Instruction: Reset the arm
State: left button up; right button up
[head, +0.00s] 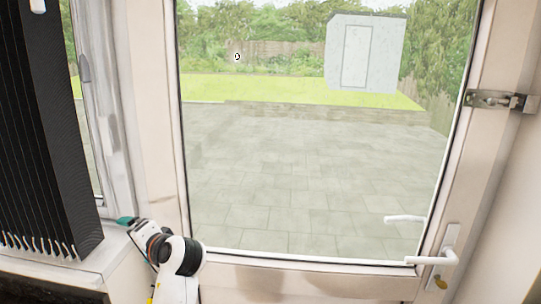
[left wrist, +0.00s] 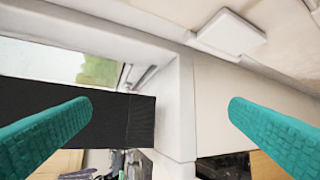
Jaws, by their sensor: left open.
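My left arm comes up from the bottom left of the head view, white with dark joints. Its left gripper (head: 126,221) shows there as a small teal finger, close in the picture to a pale ledge. In the left wrist view, the left gripper (left wrist: 160,106) has its two teal fingers spread wide apart. Nothing is between them. My right gripper is in neither view.
A glazed door (head: 310,264) fills the middle of the head view, with a white handle (head: 448,247) and a metal latch (head: 497,101). A black ribbed panel (head: 45,130) stands at the left beside a window. Paving shows through the glass.

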pick_arm(q)
jog(key=s+d+f+n+g+h, duration=0.1)
jog(key=s+d+f+h, duration=0.15)
jog(key=s+f, duration=0.6)
jog(key=s+d+f+h, duration=0.2)
jog(key=s+f+h, duration=0.1)
jog(key=s+f, duration=0.55)
jog(key=s+d+f+n+g+h, duration=0.1)
jog(key=s+d+f+g+h, duration=0.2)
jog(key=s, duration=0.6)
jog(key=s+d+f+g+h, duration=0.1)
jog(key=s+d+f+h, duration=0.25)
jog(key=s+d, duration=0.45)
notch_tip(320, 180, down, 25)
jog(key=s+a+g, duration=0.1)
jog(key=s+a, duration=0.1)
jog(key=s+a+f+g, duration=0.1)
jog(key=s+a+f, duration=0.2)
jog(key=s+f, duration=1.4)
jog(key=shift+s+a+f+y, duration=0.2)
jog(key=shift+f+y, duration=0.2)
jog(key=shift+f, duration=0.25)
